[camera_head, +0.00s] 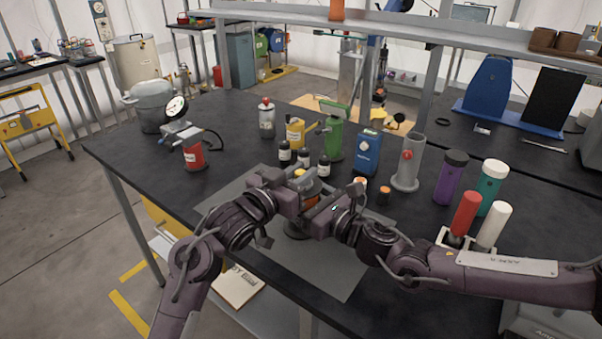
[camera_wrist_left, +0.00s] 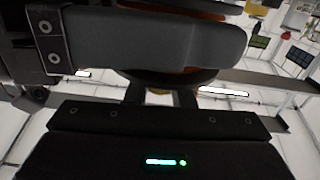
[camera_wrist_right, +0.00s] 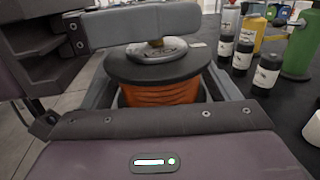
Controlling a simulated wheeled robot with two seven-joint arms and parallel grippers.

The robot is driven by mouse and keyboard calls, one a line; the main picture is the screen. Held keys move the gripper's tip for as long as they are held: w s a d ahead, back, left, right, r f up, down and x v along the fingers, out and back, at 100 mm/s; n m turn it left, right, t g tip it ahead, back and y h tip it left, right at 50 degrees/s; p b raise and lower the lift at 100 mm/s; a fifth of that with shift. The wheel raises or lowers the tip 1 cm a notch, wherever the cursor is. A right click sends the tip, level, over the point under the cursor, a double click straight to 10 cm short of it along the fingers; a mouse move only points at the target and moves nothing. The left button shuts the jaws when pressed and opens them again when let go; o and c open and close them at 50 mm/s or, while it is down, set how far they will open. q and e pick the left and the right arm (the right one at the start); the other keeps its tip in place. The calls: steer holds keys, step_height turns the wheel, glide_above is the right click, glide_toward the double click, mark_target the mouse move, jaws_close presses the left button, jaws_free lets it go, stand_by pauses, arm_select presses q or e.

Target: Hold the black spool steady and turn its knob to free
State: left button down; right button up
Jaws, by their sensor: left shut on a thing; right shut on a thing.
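The black spool (camera_wrist_right: 160,68) wound with orange cord (camera_wrist_right: 160,92) stands upright on the grey mat (camera_head: 335,270); its lower black base (camera_head: 297,230) shows in the head view. My right gripper (camera_head: 314,208) is shut around the spool's body, with a grey finger on each side in the right wrist view. A small brass knob (camera_wrist_right: 156,43) rises from the spool's top. In the left wrist view a large finger (camera_wrist_left: 160,40) covers most of the spool.
Several small black-capped bottles (camera_head: 324,166) stand just behind the spool. Farther back are a yellow canister (camera_head: 295,133), a green one (camera_head: 334,140) and a blue box (camera_head: 367,153). A red can (camera_head: 193,155) is at left. The mat's front is clear.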

arm_select(q)
steer(key=c, duration=1.3)
jaws_free()
steer(key=shift+o, duration=0.2)
steer(key=v, duration=1.2)
